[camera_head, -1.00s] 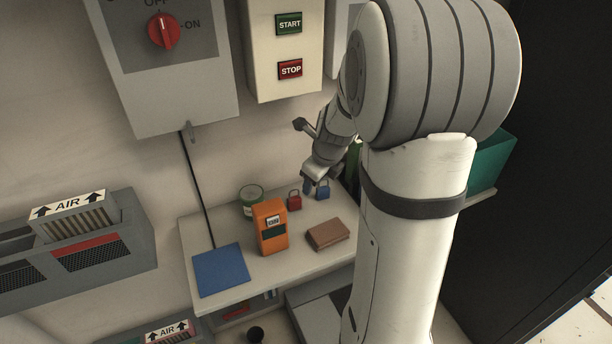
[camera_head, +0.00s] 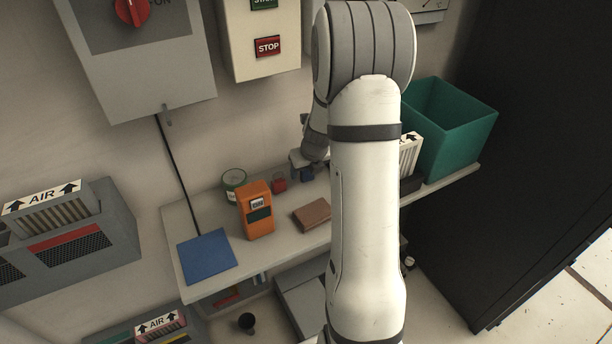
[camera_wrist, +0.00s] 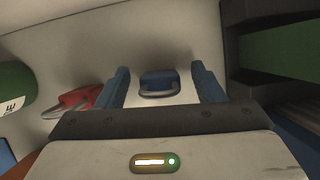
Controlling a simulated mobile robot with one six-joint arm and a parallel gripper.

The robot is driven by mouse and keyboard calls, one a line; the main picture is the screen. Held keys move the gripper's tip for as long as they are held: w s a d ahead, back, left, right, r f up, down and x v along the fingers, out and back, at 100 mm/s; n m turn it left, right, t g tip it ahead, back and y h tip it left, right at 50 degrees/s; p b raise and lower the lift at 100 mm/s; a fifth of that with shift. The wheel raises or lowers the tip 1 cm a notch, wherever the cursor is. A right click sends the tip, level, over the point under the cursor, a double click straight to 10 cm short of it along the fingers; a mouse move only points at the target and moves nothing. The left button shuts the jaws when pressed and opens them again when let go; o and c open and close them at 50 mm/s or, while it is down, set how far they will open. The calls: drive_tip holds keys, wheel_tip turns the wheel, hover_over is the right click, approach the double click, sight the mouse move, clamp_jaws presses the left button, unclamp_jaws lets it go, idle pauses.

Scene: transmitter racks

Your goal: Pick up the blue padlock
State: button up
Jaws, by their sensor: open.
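The blue padlock (camera_wrist: 160,83) lies between the two blue fingers of my gripper (camera_wrist: 161,86) in the wrist view, with its grey shackle towards me. There is a visible gap on both sides of it. In the head view the padlock (camera_head: 307,174) shows on the shelf, partly covered by my gripper (camera_head: 308,165), which is over it from above. My gripper is open and holds nothing. Contact between the fingers and the shelf cannot be told.
A red padlock (camera_head: 279,183) stands just left of the blue one. An orange meter (camera_head: 256,212), a green-and-white can (camera_head: 233,183), a brown box (camera_head: 312,214) and a blue mat (camera_head: 207,257) share the shelf (camera_head: 285,246). A green bin (camera_head: 450,128) stands right.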

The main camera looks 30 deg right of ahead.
drive_tip(key=shift+c, duration=0.3)
drive_tip(key=c, duration=1.1)
drive_tip(key=shift+r, duration=0.1)
wheel_tip(320, 180, up, 10)
drive_tip(key=shift+f+p, duration=0.1)
drive_tip(key=shift+p, duration=0.9)
